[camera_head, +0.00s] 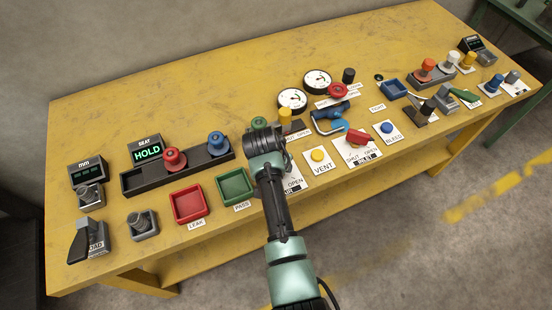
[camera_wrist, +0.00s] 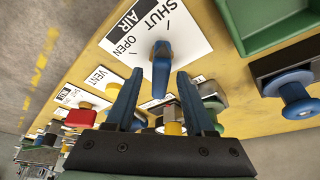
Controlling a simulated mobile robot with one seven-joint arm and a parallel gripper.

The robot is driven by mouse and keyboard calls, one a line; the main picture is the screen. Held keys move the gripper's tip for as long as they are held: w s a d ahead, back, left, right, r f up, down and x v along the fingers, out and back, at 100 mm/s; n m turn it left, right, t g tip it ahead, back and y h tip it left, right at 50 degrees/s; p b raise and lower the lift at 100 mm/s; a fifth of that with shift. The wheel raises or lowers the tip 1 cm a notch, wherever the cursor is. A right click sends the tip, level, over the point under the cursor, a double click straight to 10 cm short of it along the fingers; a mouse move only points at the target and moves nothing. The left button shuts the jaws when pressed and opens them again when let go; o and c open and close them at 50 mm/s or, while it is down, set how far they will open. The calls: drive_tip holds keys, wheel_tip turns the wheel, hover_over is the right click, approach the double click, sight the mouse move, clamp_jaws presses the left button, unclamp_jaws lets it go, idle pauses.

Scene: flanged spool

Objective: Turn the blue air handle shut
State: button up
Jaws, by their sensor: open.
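The blue air handle (camera_wrist: 160,65) stands on a white plate (camera_wrist: 185,40) marked SHUT, OPEN and AIR in the wrist view. Its long grip extends toward my gripper, at the bottom of the picture. My gripper (camera_wrist: 160,76) is open, with one blue finger on each side of the handle and visible gaps between. I cannot tell whether either finger touches it. In the head view my gripper (camera_head: 262,142) hangs over the plate (camera_head: 294,183), and my arm hides the handle there.
A green PASS tray (camera_head: 235,187) and red LEAK tray (camera_head: 188,205) lie left of my gripper. The VENT button (camera_head: 317,156), a red handle (camera_head: 357,137) and the BLEED button (camera_head: 387,128) are right. A black rack (camera_head: 135,182) holds red and blue knobbed pieces.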

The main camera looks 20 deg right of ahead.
drive_tip(key=v, duration=1.2)
drive_tip(key=shift+r, duration=0.3)
